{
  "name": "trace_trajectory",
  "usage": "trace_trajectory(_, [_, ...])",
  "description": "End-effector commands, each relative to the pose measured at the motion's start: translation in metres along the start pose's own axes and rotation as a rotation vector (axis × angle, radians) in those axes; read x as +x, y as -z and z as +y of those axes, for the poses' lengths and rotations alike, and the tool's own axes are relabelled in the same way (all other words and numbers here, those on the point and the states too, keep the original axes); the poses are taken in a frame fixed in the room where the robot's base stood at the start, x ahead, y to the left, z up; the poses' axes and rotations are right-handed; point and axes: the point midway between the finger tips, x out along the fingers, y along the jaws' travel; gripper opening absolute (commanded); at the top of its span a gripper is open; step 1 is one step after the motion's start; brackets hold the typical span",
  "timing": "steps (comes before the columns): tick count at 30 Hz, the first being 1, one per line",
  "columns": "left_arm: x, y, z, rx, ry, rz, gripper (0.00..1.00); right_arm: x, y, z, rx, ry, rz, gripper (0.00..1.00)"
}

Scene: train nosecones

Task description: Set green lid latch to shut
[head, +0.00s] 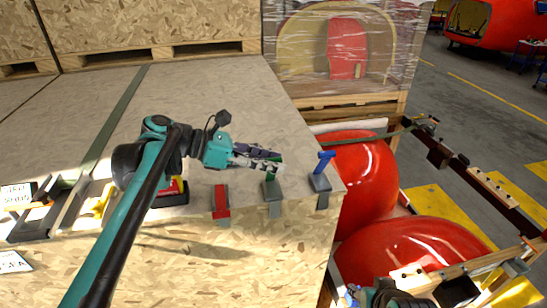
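The green lid latch (270,189) is on the front edge of the wooden crate lid (235,95), between a red latch and a blue latch. Its green handle stands up from a grey base and is partly hidden by my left gripper. My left gripper (277,161) reaches in from the left, with its fingers at the top of the green handle. I cannot tell whether the fingers touch or grasp it. Parts of my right arm (390,296) show at the bottom edge, and its fingers cannot be made out.
The red latch (221,200) lies left of the green one, with its handle down over the edge. The blue latch (323,165) stands raised at the right corner. Glossy red nosecones (420,248) lie right of the crate. A wrapped crate (345,50) stands behind.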

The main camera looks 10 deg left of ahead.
Motion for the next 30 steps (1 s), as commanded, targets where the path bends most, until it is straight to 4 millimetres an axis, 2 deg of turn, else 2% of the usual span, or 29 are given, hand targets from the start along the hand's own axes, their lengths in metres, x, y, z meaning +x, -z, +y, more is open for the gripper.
trace_trajectory(3, [0.0064,0.0000,-0.0006,0.000,0.001,0.000,0.36,-0.0012,0.0008,0.0000,0.000,0.000,0.000,0.40])
trace_trajectory(10, [0.0074,0.0004,-0.0004,-0.001,0.000,0.000,0.36,-0.0010,0.0005,0.0000,0.000,0.000,0.000,0.40])
trace_trajectory(11, [0.0074,0.0004,-0.0004,-0.001,0.000,0.000,0.33,-0.0010,0.0005,0.0000,0.000,0.000,0.000,0.40])
trace_trajectory(12, [0.0074,0.0004,-0.0004,0.000,0.000,0.000,0.23,-0.0010,0.0006,0.0000,0.000,0.000,0.000,0.40])
trace_trajectory(15, [0.0073,0.0004,-0.0003,0.000,0.000,0.000,0.00,-0.0010,0.0006,0.0000,0.000,0.000,0.000,0.40])
trace_trajectory(30, [0.0092,0.0054,-0.0077,0.072,-0.030,0.001,0.00,0.0021,-0.0016,0.0000,0.000,0.000,0.000,0.40])
